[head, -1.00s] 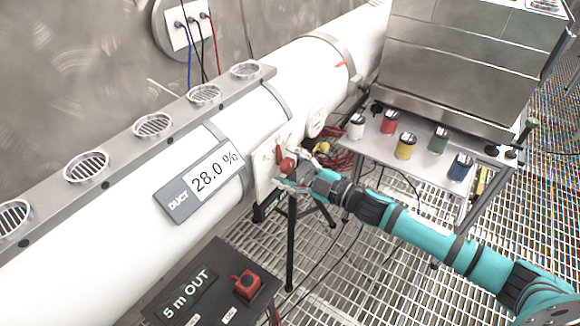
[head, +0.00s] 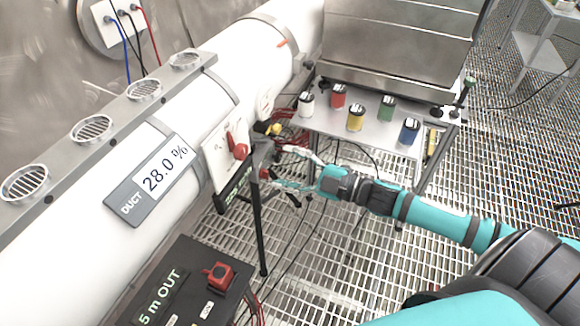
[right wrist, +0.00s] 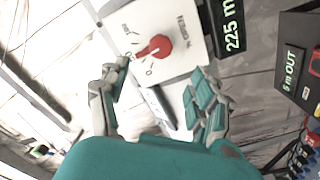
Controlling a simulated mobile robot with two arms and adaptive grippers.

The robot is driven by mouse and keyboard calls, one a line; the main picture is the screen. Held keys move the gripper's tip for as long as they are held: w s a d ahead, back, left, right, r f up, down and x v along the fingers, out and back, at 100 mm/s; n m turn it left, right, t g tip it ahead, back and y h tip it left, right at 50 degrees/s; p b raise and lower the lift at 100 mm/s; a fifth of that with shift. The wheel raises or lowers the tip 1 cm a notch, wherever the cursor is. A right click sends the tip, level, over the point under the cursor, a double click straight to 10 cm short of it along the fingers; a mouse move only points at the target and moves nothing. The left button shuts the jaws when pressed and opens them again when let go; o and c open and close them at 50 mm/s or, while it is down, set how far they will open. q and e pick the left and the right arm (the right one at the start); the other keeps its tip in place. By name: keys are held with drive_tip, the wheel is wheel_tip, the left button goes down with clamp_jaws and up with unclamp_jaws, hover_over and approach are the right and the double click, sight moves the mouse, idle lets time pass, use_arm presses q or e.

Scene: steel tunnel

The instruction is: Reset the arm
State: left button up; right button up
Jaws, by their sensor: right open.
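My right arm comes in from the right in the head view. Its gripper (head: 287,170) is open and empty, just right of a white panel (head: 216,165) on the duct. A red knob (head: 239,151) sits on that panel, apart from the fingers. In the right wrist view the open fingers (right wrist: 158,100) are spread below the red knob (right wrist: 160,46), which points toward the lower left on its marked dial. My left gripper is not in view.
The white duct (head: 75,250) carries a display reading 28.0 % (head: 150,182). A black box labelled 5 m OUT (head: 165,300) with a red switch (head: 217,275) stands at the front. Several coloured cans stand on a metal table (head: 320,126) behind my right arm. Grating floor is open around.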

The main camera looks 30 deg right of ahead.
drive_tip(key=shift+s+d, duration=0.1)
drive_tip(key=shift+s, duration=0.05)
idle(0.4)
